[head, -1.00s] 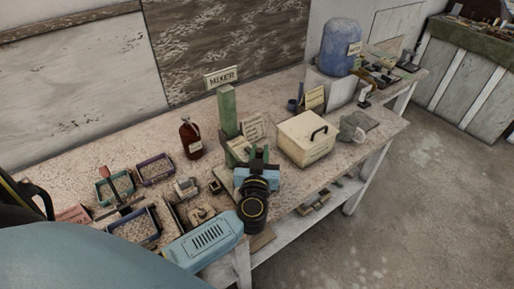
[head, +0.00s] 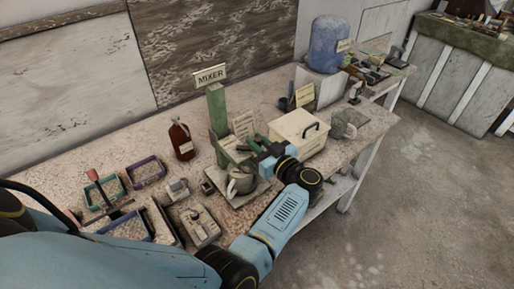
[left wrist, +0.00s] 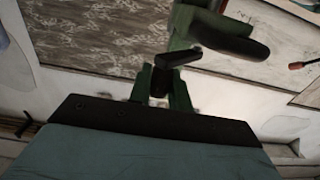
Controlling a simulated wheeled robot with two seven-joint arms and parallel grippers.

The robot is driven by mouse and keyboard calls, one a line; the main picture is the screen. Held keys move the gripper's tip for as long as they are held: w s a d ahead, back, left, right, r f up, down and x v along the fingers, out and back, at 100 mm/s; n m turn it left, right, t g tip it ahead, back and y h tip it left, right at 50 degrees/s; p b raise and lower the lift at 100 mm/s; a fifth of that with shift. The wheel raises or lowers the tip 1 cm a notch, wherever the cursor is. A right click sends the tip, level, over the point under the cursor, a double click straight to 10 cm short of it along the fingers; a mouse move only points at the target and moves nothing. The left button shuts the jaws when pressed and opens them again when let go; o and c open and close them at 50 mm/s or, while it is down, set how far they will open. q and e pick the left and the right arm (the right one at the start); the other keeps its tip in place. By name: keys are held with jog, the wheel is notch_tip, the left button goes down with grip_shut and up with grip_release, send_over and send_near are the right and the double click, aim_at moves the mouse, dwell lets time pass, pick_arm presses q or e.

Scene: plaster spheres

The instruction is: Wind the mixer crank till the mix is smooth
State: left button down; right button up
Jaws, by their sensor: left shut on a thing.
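The mixer (head: 217,112) is a green upright post with a sign reading MIXER on top, standing on the bench. A grey metal pot (head: 241,184) stands at its foot; I cannot see the mix inside. My left gripper (head: 262,144) reaches the mixer's head from the right, above and right of the pot. In the left wrist view, its green fingers (left wrist: 161,84) are shut on the dark grip of the crank (left wrist: 180,57), whose black arm slants up to the green mixer head. My right gripper is not in view.
A brown bottle (head: 181,141) stands left of the mixer. Several small trays (head: 147,171) lie at the left. A blue drum (head: 328,44) stands at the far end. Open floor lies to the right.

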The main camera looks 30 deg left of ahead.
pick_arm(q)
jog(key=shift+w, duration=0.1)
dwell(0.4)
jog(key=c, duration=1.3)
grip_release()
jog(key=shift+c, duration=0.2)
